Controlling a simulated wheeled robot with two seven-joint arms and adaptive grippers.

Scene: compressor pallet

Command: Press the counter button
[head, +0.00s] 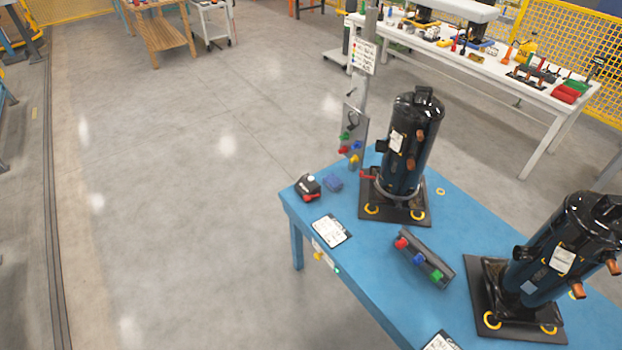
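A small black and red box with a pale button on top (308,187) sits on the near left corner of the blue table (375,262); it looks like the counter. A plate on the table's front edge carries a yellow knob (318,256) and a small green spot. A grey bar with red, blue and green buttons (424,258) lies on the table. Neither of my grippers shows in the head view.
Two black compressors (412,145) (575,245) stand on dark base plates on the blue table. A post with a button panel (353,135) rises at its far left corner. White cards (331,230) lie near the front edge. Open floor (180,200) lies left of the table.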

